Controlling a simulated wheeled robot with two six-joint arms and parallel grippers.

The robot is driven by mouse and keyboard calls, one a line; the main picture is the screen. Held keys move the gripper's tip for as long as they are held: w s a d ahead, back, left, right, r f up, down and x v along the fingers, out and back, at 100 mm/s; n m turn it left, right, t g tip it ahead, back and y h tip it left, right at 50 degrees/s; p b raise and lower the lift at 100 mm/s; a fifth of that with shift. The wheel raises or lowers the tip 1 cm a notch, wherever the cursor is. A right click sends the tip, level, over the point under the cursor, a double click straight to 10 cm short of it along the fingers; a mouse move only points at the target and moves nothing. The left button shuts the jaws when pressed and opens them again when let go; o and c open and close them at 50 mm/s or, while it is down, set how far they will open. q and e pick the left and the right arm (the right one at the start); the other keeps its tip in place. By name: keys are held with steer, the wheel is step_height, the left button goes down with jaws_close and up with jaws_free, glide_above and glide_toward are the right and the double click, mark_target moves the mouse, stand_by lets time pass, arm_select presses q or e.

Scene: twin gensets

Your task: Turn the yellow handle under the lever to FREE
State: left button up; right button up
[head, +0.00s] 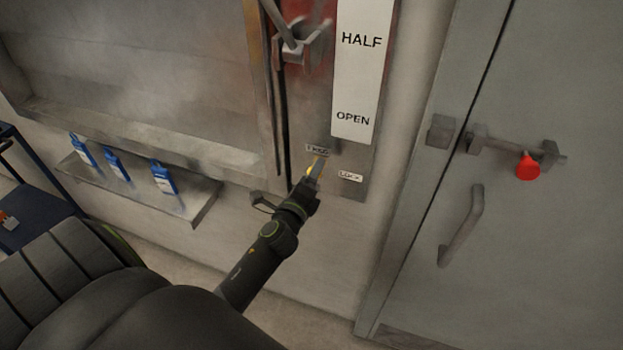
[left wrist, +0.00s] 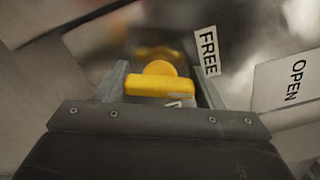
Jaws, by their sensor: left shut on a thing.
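The yellow handle (head: 318,165) is low on the metal panel, below the white HALF/OPEN scale (head: 353,82). In the left wrist view the handle's yellow bar (left wrist: 160,86) lies crosswise between the fingers. My left gripper (head: 315,173) is shut on the handle and hides part of it. The FREE label (head: 317,150) is just above the handle and shows in the left wrist view (left wrist: 208,51) beside the right-hand finger. The LOCK label (head: 350,177) is to the right. The grey lever (head: 283,22) is higher up. I cannot tell exactly where the handle points. My right gripper is out of view.
A metal shelf (head: 196,207) with blue bottles (head: 116,165) is on the wall at left. A blue cart (head: 35,215) stands at far left.

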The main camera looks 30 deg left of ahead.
arm_select(q)
steer(key=n+b, duration=0.1)
steer(key=n, duration=0.3)
steer(key=shift+f+n+b, duration=0.15)
steer(key=shift+n+b, duration=0.15)
steer(key=shift+b, duration=0.1)
stand_by(0.4)
steer(key=o, duration=1)
steer(key=v, duration=1.7)
steer(key=shift+s+d+b, duration=0.1)
steer(key=shift+s+b, duration=0.1)
steer(key=shift+b, duration=0.15)
